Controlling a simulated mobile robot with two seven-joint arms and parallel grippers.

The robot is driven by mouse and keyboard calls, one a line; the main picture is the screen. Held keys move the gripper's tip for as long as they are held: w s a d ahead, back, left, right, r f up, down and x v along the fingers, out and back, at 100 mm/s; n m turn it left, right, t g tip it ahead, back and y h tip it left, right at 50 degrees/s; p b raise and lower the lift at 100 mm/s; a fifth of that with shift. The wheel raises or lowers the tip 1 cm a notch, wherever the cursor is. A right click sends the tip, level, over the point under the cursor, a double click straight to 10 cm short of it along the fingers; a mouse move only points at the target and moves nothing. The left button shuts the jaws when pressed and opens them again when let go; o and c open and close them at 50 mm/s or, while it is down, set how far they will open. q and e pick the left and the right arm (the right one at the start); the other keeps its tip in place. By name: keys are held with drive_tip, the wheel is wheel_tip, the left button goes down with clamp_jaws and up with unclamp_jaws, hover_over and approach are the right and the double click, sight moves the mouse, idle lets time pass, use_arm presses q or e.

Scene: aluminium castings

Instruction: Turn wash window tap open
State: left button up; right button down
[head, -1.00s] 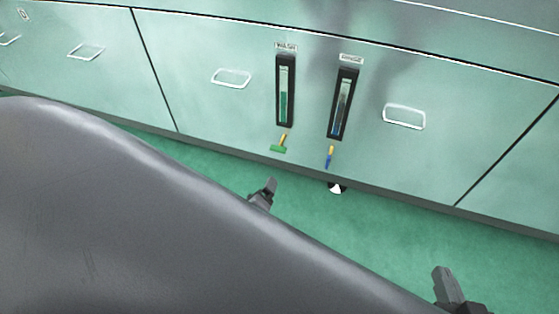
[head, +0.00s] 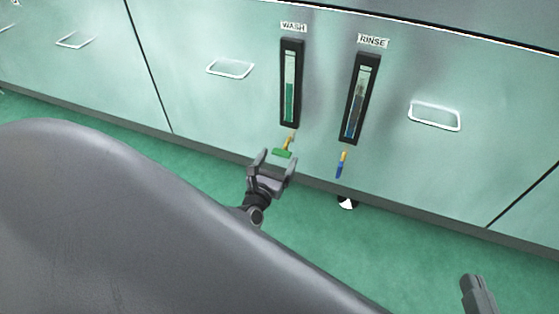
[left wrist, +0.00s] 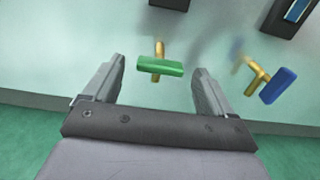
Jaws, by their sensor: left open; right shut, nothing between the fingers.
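The wash window (head: 290,85) is an upright dark-framed gauge with green liquid, under a WASH label. Below it, the wash tap (head: 283,152) has a brass stem and a green bar handle lying crosswise. In the left wrist view the green handle (left wrist: 160,66) lies level between and just beyond my fingertips, apparently untouched. My left gripper (head: 272,158) is open just in front of the green handle; its fingers also show in the left wrist view (left wrist: 158,75). My right gripper (head: 474,280) is shut and empty at the lower right, away from the panel.
The rinse window (head: 359,98) stands right of the wash window. Its blue-handled tap (head: 341,165) hangs below with the handle upright, close to the right of the wash tap. White drawer-type handles (head: 230,68) sit on the panel. Green floor lies below.

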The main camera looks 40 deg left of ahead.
use_arm(q)
drive_tip(key=shift+x, duration=0.8)
drive_tip(key=c, duration=1.1)
drive_tip(key=shift+o, duration=0.2)
